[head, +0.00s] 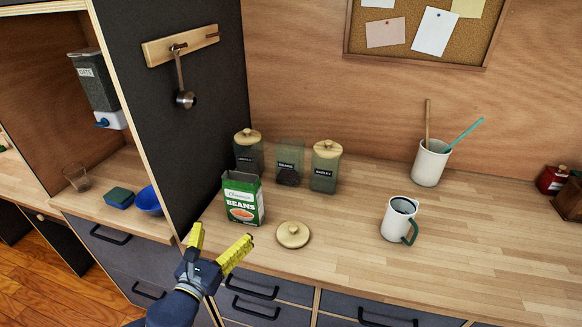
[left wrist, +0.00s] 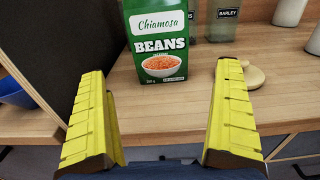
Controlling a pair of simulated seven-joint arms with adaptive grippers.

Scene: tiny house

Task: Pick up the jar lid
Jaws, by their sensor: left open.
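The jar lid (head: 293,234) is a round pale wooden disc with a knob. It lies on the wooden counter near its front edge, right of the beans box, and also shows in the left wrist view (left wrist: 251,75), partly hidden behind my right-hand finger. My left gripper (head: 222,248) has yellow fingers, is open and empty, and is at the counter's front edge, left of the lid and apart from it. In the left wrist view the gripper (left wrist: 160,118) faces the beans box (left wrist: 158,42). My right gripper is not in view.
The beans box (head: 243,199) stands just behind and left of the lid. Behind it are an open glass jar (head: 289,165) and two lidded jars (head: 326,168) (head: 249,152). A white mug (head: 400,218) stands to the right. A dark panel (head: 178,110) rises at the left.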

